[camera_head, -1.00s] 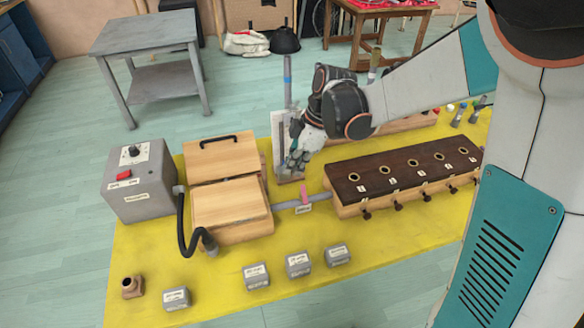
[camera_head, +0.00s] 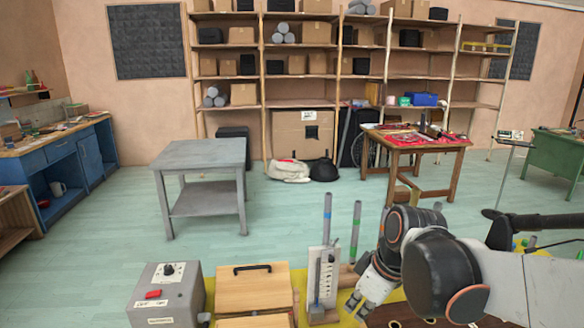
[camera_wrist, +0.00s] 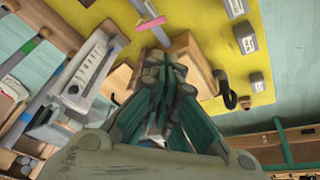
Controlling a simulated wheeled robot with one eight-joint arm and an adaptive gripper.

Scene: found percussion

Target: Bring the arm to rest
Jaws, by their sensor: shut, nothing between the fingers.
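My gripper (camera_head: 367,303) is shut and empty, over the yellow mat near the white upright scale panel (camera_head: 323,277). It also shows in the wrist view (camera_wrist: 166,70), its fingers together and pointing at the wooden boxes. My arm reaches in from the right side of the head view. The dark wooden block with holes (camera_head: 396,318) lies behind and below my gripper, mostly cut off by the picture's lower edge. I cannot tell whether the gripper touches anything.
A grey box with a red switch (camera_head: 165,296) and a wooden box with a black handle (camera_head: 253,286) stand to the left. Upright rods (camera_head: 355,230) rise near the panel. A grey table (camera_head: 200,157) and a wooden table (camera_head: 415,143) stand beyond open floor.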

